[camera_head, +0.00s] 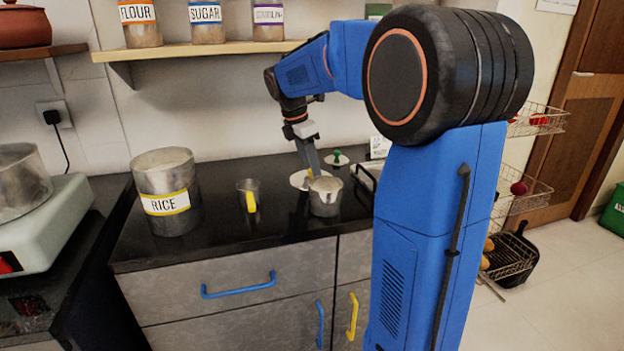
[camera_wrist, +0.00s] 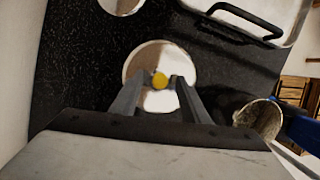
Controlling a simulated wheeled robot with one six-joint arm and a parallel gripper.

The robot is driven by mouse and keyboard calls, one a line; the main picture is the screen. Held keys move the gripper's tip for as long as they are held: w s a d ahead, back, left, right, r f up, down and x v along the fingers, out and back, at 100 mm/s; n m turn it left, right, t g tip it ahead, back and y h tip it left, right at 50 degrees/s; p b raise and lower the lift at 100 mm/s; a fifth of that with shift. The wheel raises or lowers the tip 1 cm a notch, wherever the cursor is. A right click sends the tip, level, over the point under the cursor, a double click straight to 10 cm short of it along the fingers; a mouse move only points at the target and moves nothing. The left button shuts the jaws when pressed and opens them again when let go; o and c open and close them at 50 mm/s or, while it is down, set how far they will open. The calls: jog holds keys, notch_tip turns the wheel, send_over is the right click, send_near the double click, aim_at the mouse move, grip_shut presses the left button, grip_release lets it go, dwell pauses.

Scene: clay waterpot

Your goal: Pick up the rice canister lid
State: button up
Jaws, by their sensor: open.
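The rice canister lid is a pale disc (camera_head: 298,181) with a yellow knob, lying on the dark counter beside a small metal pot. In the wrist view the lid (camera_wrist: 148,55) lies below my gripper, its yellow knob showing between the fingertips. My gripper (camera_head: 312,172) points down over the lid, and it also shows in the wrist view (camera_wrist: 159,82). Its fingers stand apart on either side of the knob; I cannot tell whether they touch it. The rice canister (camera_head: 165,218), labelled RICE, stands open-topped at the left of the counter. The lid's right part is hidden in the head view.
The metal pot (camera_head: 325,205) stands close to the right of the lid. A cup with a yellow handle (camera_head: 248,197) stands between canister and lid. A green-knobbed lid (camera_head: 337,159) lies behind. A shelf (camera_head: 200,50) with jars hangs above.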

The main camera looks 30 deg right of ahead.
jog(key=shift+f, duration=0.1)
grip_shut()
